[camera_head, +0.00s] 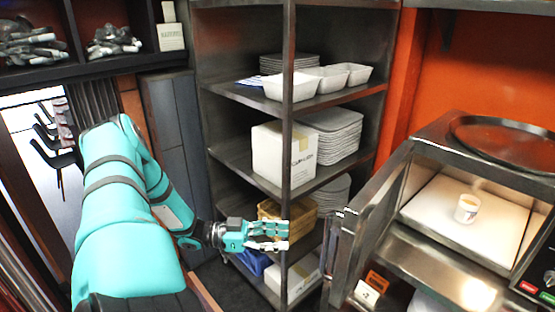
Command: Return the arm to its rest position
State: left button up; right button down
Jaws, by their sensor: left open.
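My left arm, in teal covers, reaches in from the left of the head view. Its gripper (282,236) is in front of the lower part of the metal shelf rack (288,115), near the left side of the open oven door. The gripper is open, its pale fingers pointing right, with nothing seen between them. It hides part of a woven basket (302,212) on the shelf behind. My right gripper is not in view.
A microwave-like oven (412,150) stands at the right, its door (362,222) swung open toward me. A small white cup (467,208) stands inside. The rack holds stacked plates (335,135), white trays (345,74) and a box (283,155). Dark floor shows below the arm.

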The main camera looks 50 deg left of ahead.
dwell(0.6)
pick_arm(q)
jog(key=s+a+f+n+g+y+b, duration=0.1)
jog(key=a+f+y, duration=0.15)
jog(key=f, duration=0.95)
jog(key=s+a+f+n+y, duration=0.15)
jog(key=f+y, duration=0.25)
jog(key=f, duration=0.8)
jog(key=s+d+f+n+g+y+b, duration=0.1)
jog(key=s+f+g+y, duration=0.15)
jog(key=f, duration=0.65)
jog(key=s+d+f+g+y, duration=0.1)
jog(key=s+f, duration=0.3)
jog(key=f, duration=0.5)
jog(key=s+d+f+n+g+y, duration=0.1)
jog(key=s+d+f+g, duration=0.3)
jog(key=s+d+f, duration=0.75)
jog(key=s+d+f+g, duration=0.2)
jog(key=s+d+f, duration=0.2)
jog(key=d, duration=0.3)
jog(key=s+d+f+g+b, duration=0.1)
jog(key=s+d+f+g, duration=0.2)
jog(key=s+d+f, duration=0.1)
jog(key=s+d, duration=0.1)
jog(key=d, duration=0.1)
jog(key=shift+s+d, duration=0.25)
jog(key=shift+d, duration=0.1)
